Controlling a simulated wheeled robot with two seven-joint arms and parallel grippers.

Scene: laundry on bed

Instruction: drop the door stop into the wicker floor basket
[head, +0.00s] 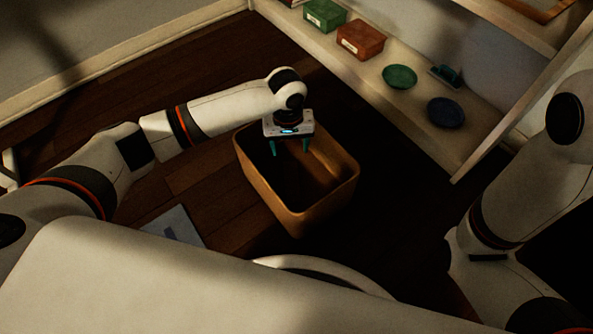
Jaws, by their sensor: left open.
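The wicker floor basket (312,200) is a tan, open-topped rectangular bin standing on the dark wood floor. My left gripper (290,151) points down over the basket's mouth with its two teal fingers apart and nothing seen between them. I cannot make out the door stop; the inside of the basket is dark and partly hidden by the near wall and the gripper. My right arm comes in at the right, and its gripper is out of view.
A low shelf (455,155) at the upper right holds a green box (324,15), a red-brown box (361,40), a green bowl (399,77), a small teal object (446,75) and a dark blue bowl (445,112). A grey flat item (174,226) lies on the floor left of the basket.

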